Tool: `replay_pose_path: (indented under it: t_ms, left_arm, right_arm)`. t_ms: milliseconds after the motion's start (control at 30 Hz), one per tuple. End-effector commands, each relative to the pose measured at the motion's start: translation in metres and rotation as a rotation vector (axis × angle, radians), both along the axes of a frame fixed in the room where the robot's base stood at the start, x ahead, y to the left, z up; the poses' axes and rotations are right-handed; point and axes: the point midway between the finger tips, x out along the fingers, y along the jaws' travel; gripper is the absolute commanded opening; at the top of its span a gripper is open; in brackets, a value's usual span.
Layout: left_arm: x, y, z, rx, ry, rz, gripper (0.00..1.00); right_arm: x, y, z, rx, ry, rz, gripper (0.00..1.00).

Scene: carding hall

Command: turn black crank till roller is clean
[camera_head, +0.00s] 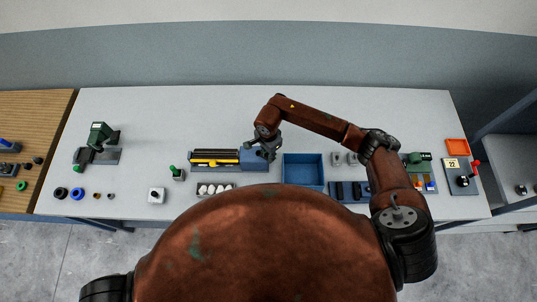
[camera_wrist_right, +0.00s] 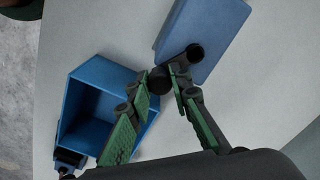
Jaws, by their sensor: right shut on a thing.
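The carding machine (camera_head: 214,157) stands near the middle of the table in the head view. Its dark roller carries a yellow stripe and yellow patches. A blue housing (camera_head: 252,160) forms its right end and also shows in the right wrist view (camera_wrist_right: 205,30). The black crank (camera_wrist_right: 194,53) sticks out of the housing's end, with its dark knob (camera_wrist_right: 160,81) between my fingers. My right gripper (camera_head: 268,153) is shut on the crank knob, its green-padded fingers on either side in the wrist view (camera_wrist_right: 165,82). The crank is mostly hidden by the gripper in the head view. My left gripper is out of view.
An open blue bin (camera_head: 303,183) stands just right of the crank. A tray of white pieces (camera_head: 215,189) lies in front of the machine. A small device with a green knob (camera_head: 177,173) stands to its left. The table behind the machine is clear.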

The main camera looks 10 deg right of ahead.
Motion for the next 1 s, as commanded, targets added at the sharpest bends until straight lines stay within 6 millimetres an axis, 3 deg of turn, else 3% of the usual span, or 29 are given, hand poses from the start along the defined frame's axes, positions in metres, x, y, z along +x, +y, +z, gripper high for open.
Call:
replay_pose_path:
  t_ms: [1000]
  left_arm:
    - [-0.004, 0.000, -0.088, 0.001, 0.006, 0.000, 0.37]
  right_arm:
    - [-0.014, 0.042, -0.003, 0.001, -0.002, -0.890, 0.00]
